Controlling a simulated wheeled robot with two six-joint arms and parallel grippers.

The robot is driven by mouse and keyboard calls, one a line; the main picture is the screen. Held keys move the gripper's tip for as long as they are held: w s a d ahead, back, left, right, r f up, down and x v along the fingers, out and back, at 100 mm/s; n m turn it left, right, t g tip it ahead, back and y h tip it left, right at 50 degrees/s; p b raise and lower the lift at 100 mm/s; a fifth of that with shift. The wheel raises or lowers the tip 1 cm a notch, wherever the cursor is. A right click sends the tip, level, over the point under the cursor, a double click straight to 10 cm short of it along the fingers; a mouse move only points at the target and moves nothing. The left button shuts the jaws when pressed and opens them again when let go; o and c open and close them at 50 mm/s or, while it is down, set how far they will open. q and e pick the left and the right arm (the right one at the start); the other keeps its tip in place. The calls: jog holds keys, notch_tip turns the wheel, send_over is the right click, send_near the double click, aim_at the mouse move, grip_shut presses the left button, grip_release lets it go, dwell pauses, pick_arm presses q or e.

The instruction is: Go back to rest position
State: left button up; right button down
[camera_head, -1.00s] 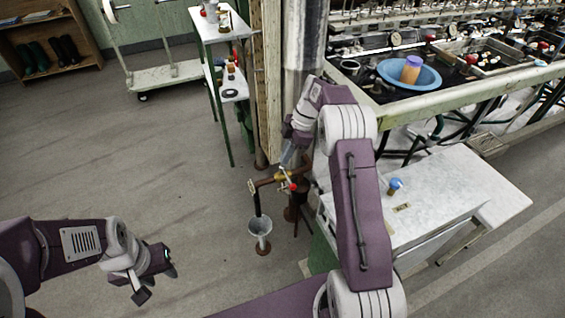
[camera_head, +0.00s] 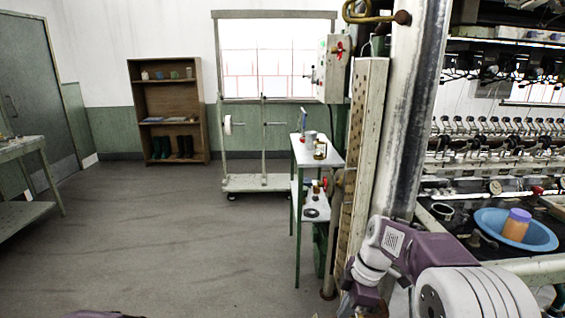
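My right arm is at the lower right of the head view, bent beside the pale metal post. Its wrist points down, and its gripper is below the frame edge or hidden. Of my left arm, at most a small purple sliver shows at the bottom edge, and its gripper is out of view. No object is seen in either gripper.
A narrow green side table (camera_head: 305,158) stands left of the post (camera_head: 409,110). A blue basin (camera_head: 540,236) with an orange container (camera_head: 515,228) sits on the machine at right. A wheeled rack (camera_head: 257,183) and a wooden shelf (camera_head: 133,105) stand behind.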

jog(key=s+d+f+m+h, duration=0.1)
jog(key=s+f+m, duration=0.4)
jog(key=s+m, duration=0.25)
jog(key=s+d+f+m+h, duration=0.1)
jog(key=s+f+m, duration=0.3)
jog(key=s+m, duration=0.4)
notch_tip(320, 180, up, 19)
jog(key=m+p, duration=0.1)
jog(key=p, duration=1.7)
jog(key=shift+d+f+m+t, duration=0.15)
jog(key=shift+f+m+t, duration=0.05)
jog(key=shift+m+t, duration=0.2)
